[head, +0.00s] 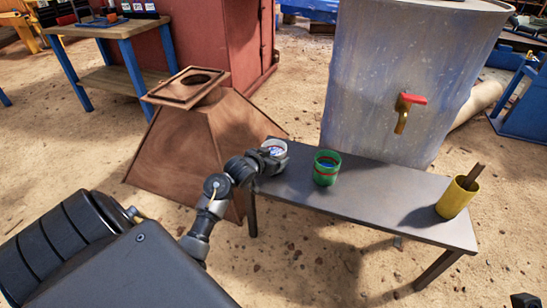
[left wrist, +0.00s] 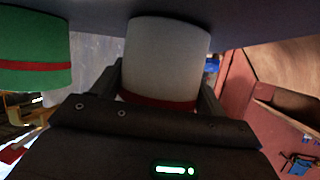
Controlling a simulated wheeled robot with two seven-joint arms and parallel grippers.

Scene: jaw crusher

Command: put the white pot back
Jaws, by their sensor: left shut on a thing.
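The white pot (head: 275,146) is at the left end of the grey bench (head: 385,192), upright, with something blue inside. In the left wrist view, which is upside down, the white pot (left wrist: 167,55) shows a red band. My left gripper (head: 272,160) is shut on the white pot, with a finger on each side of it. The pot's base is at or very near the bench top; I cannot tell whether it touches.
A green pot (head: 326,168) stands on the bench right of the white pot. A yellow pot (head: 457,197) with a stick stands at the right end. A grey tank (head: 400,70) with a red-handled tap (head: 405,108) is behind. A rusty hopper (head: 180,135) is at left. The bench middle is clear.

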